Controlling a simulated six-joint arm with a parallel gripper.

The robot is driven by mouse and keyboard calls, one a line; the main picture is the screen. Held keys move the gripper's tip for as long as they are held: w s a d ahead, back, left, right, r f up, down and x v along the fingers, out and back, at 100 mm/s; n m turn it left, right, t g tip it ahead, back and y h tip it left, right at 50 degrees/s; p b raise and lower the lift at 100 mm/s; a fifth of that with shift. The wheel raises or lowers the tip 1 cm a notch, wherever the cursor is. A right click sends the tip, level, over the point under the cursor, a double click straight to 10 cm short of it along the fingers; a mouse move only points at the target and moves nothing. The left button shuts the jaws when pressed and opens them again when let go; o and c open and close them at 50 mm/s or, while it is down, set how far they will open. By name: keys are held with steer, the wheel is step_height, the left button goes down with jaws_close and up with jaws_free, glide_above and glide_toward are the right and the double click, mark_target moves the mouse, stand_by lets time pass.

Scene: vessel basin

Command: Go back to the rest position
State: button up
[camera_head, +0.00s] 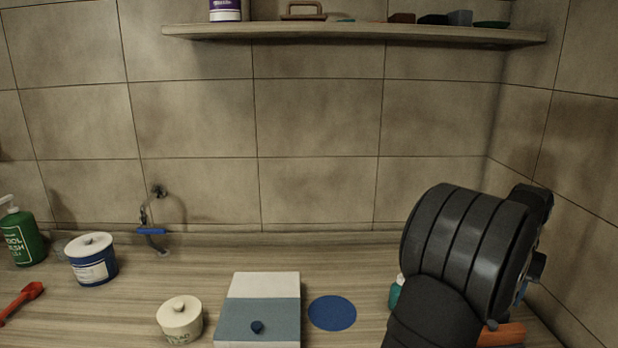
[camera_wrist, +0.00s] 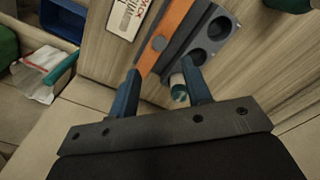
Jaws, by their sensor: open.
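My gripper (camera_wrist: 162,78) shows in the wrist view with its two blue fingers spread apart. It is open, and nothing is clasped between the fingers. Beyond the fingertips are an orange bar (camera_wrist: 168,32), a dark grey holder with round recesses (camera_wrist: 221,27) and a small white and teal cylinder (camera_wrist: 179,88). I cannot tell how far the fingertips are from them. In the head view my dark arm fills the lower right and hides most of the gripper.
The counter holds a white and grey-blue box (camera_head: 262,285), a blue disc (camera_head: 332,313), a cream lidded jar (camera_head: 180,322), a blue canister (camera_head: 92,268) and a green bottle (camera_head: 20,238). A shelf (camera_head: 350,35) runs above. The right wall (camera_head: 575,180) is close to my arm.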

step_height(320, 180, up, 9)
step_height(320, 180, down, 17)
steer(key=shift+f, duration=0.1)
steer(key=w, duration=0.4)
steer(key=shift+w+f, duration=0.2)
steer(key=shift+f, duration=0.15)
step_height(320, 180, up, 18)
steer(key=s+a+r+m+t+h, duration=0.2)
steer(key=s+a+r+m, duration=0.3)
steer(key=s+r+m, duration=0.3)
steer(key=shift+s+r+t, duration=0.7)
steer(key=shift+s+r, duration=0.05)
steer(key=w+d+f+n+g+y, duration=0.1)
steer(key=w+d+f+n+g, duration=0.1)
steer(key=w+d+f+n, duration=0.2)
steer(key=shift+w+d+f+n+g+y, duration=0.35)
steer(key=shift+w+f+n, duration=1.05)
steer(key=shift+w+f, duration=0.85)
